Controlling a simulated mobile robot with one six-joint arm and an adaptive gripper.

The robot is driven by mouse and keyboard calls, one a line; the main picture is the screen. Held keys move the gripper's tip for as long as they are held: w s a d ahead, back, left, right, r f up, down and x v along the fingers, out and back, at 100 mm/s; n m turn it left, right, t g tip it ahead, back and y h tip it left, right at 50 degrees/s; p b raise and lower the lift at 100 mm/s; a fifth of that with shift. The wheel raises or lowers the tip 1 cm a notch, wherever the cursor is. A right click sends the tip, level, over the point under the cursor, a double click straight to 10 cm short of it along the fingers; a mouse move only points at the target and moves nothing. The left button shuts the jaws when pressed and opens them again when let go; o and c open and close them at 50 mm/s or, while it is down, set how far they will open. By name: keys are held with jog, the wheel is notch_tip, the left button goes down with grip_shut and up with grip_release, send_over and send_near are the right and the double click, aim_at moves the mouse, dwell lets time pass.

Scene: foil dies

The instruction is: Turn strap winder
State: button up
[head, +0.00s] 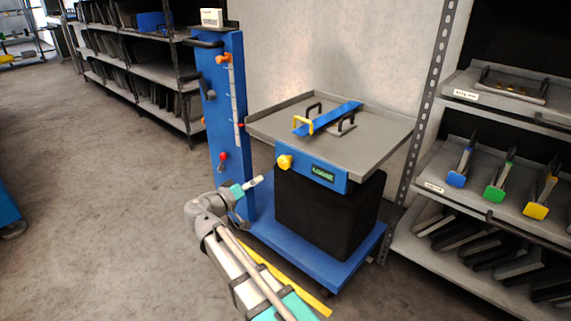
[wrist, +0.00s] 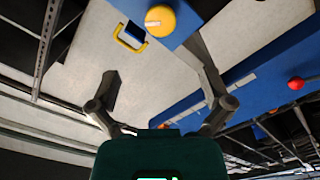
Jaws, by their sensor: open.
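A blue lift cart with a grey tray top (head: 375,128) stands in the middle of the head view. A round yellow knob (head: 285,161) sits on the cart's blue front panel, left of a small green display (head: 322,173). No part is marked as the strap winder; I cannot tell whether it is this knob. A blue strip (head: 335,115) lies across the tray by a yellow handle (head: 303,124). My gripper (head: 252,183) is below and left of the knob, apart from it. In the wrist view my gripper (wrist: 153,62) is open and empty, with the yellow knob (wrist: 160,20) beyond its fingertips.
The cart's blue column (head: 228,110) rises left of the tray, with an orange knob (head: 224,58) and a red knob (head: 222,157). Black bellows (head: 325,215) stand under the tray. A shelf rack (head: 480,165) is close on the right. The floor at left is clear.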

aim_at(283, 164)
jog(key=x, duration=1.3)
jog(key=shift+w+d, duration=0.2)
jog(key=shift+c, duration=0.3)
jog(key=c, duration=1.1)
